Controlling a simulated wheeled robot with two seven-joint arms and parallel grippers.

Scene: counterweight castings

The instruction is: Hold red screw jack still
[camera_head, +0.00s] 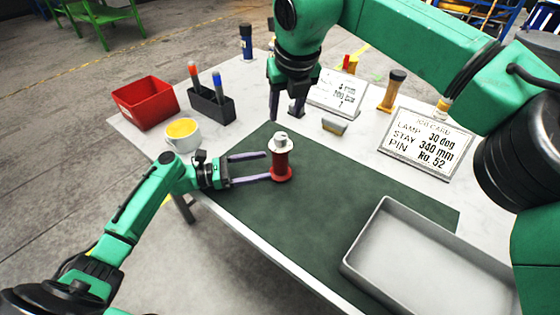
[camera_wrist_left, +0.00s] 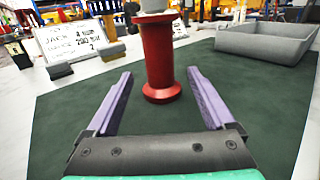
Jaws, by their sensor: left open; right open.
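The red screw jack (camera_head: 281,163) stands upright on the dark green mat (camera_head: 330,205), with a pale grey head on top. In the left wrist view the red screw jack (camera_wrist_left: 158,55) stands just beyond the fingertips, roughly centred between them.
A grey tray (camera_head: 365,232) is at the front right. A red bin (camera_head: 122,108), a yellow-filled cup (camera_head: 196,140) and a pen holder (camera_head: 226,112) stand at the left. The mat between jack and tray is clear.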

